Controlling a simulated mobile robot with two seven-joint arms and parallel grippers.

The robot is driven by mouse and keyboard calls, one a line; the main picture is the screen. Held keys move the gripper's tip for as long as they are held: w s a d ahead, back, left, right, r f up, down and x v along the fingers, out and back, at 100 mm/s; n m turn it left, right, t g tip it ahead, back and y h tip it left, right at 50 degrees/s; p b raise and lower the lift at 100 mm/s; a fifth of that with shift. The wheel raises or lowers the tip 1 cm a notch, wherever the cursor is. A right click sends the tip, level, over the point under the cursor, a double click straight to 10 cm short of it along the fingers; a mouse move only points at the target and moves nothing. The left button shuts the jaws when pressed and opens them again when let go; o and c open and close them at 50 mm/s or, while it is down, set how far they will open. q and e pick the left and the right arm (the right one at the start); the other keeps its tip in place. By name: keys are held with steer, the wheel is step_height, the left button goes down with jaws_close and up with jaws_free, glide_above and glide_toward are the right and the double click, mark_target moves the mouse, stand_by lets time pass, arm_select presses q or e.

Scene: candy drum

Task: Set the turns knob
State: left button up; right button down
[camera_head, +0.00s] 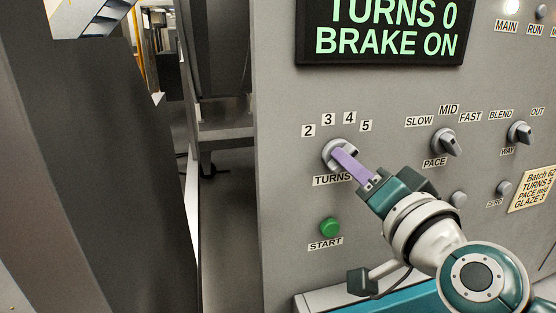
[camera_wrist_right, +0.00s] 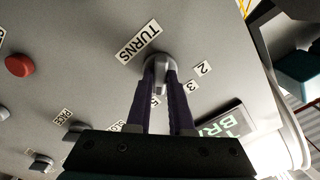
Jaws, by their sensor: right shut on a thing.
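The turns knob (camera_head: 340,153) is a grey round knob on the grey panel, under an arc of labels 2, 3, 4 and 5 and above the TURNS label. My right gripper (camera_head: 345,160) reaches it from the lower right, with its purple fingers shut on it. In the right wrist view the two fingers (camera_wrist_right: 160,80) lie on either side of the knob (camera_wrist_right: 159,65). The fingers cover much of the knob, so I cannot tell which number it points to. The display (camera_head: 385,28) reads TURNS 0, BRAKE ON. My left gripper is not in view.
To the right are the pace knob (camera_head: 447,142) and the way knob (camera_head: 519,133). The green start button (camera_head: 329,227) is below the turns knob. A paper note (camera_head: 533,190) at the right edge reads TURNS 5. A red button (camera_wrist_right: 19,66) shows in the wrist view.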

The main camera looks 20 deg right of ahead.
stand_by(0.4)
steer(key=c, duration=0.8)
jaws_free()
steer(key=s, duration=1)
steer(key=shift+a+b, duration=0.3)
